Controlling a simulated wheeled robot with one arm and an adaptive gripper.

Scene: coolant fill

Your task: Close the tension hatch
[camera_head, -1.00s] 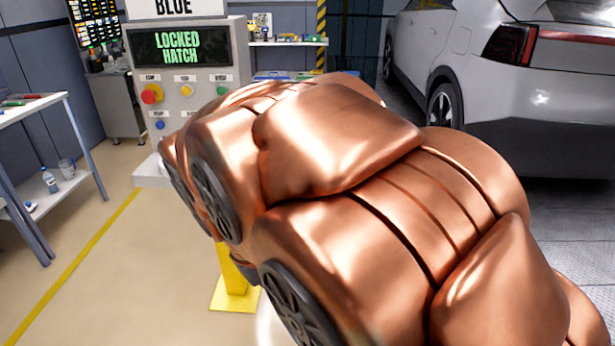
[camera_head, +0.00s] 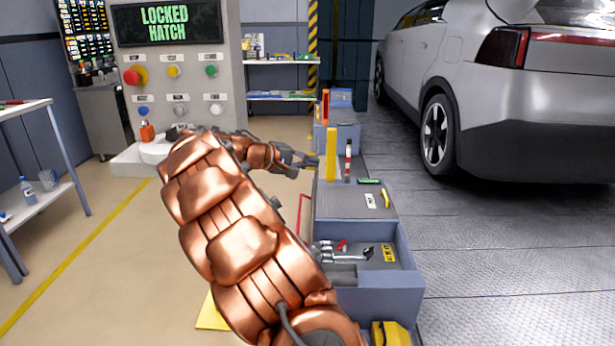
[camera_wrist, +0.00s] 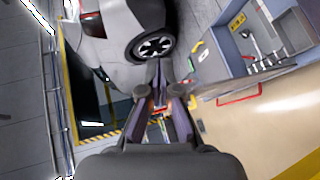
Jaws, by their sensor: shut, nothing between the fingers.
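No part is labelled as the tension hatch, and I cannot tell for certain which piece it is. A panel screen (camera_head: 166,23) reads "LOCKED HATCH" in green. A yellow upright piece (camera_head: 331,154) stands on the grey bench unit (camera_head: 350,205). My gripper (camera_head: 305,162) is just left of the yellow piece in the head view; whether they touch is unclear. In the wrist view my gripper (camera_wrist: 158,85) has its fingers together, with nothing seen held between them. My arm hides part of the bench's left side.
An open compartment (camera_head: 405,265) holding metal tools is at the bench's near end. A red and white upright item (camera_head: 348,160) stands right of the yellow piece. The control panel (camera_head: 190,85) has several coloured buttons. A silver car (camera_head: 500,90) stands at right.

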